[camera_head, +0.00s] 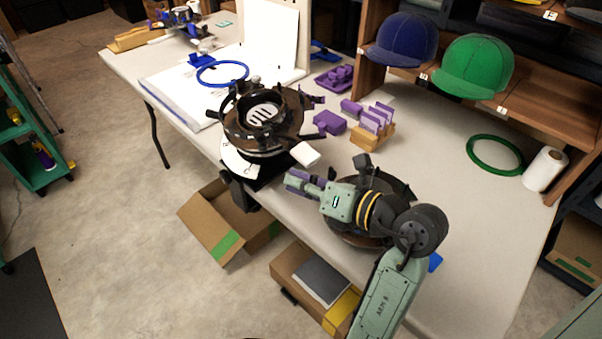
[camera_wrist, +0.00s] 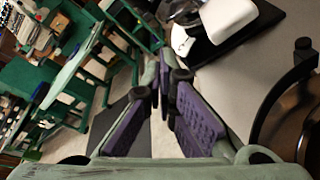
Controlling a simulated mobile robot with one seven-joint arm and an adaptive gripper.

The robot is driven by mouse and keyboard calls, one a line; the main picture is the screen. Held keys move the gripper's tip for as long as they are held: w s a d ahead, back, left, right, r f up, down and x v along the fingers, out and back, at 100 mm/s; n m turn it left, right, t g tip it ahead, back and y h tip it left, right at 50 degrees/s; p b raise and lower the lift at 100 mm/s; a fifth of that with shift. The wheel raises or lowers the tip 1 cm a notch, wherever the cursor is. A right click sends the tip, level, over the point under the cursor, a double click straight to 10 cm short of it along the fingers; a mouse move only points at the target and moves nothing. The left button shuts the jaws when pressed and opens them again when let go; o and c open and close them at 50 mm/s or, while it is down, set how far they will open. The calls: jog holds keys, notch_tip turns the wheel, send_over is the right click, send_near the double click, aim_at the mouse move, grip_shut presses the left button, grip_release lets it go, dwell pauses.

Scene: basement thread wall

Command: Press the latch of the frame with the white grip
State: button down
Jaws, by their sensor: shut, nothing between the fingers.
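The round brown and black frame (camera_head: 236,129) stands at the middle left of the table, with a black and white base under it. Its white grip (camera_head: 305,154) sticks out toward my arm; the white grip also shows at the top of the wrist view (camera_wrist: 228,18). My gripper (camera_head: 292,181) is shut and empty, just below the white grip in the head view and apart from it. Its purple-padded fingers (camera_wrist: 163,78) show in the wrist view. I cannot make out the latch clearly. A second dark round frame (camera_head: 343,236) is partly hidden by my arm.
Purple blocks (camera_head: 329,122) and a wooden holder (camera_head: 372,136) stand behind. A blue hoop (camera_head: 222,84) lies at left, a green hoop (camera_head: 471,151) at right, beside a white roll (camera_head: 545,168). Blue and green caps sit on the shelf. Open boxes (camera_head: 212,235) are on the floor.

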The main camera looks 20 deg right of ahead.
aim_at(285, 139)
jog(key=w+r+p, duration=0.1)
jog(key=w+p, duration=0.3)
jog(key=w, duration=0.2)
jog(key=shift+w+a+r, duration=0.25)
jog(key=shift+w+a, duration=0.05)
jog(key=shift+w, duration=0.1)
jog(key=shift+d, duration=0.2)
jog(key=shift+a, duration=0.2)
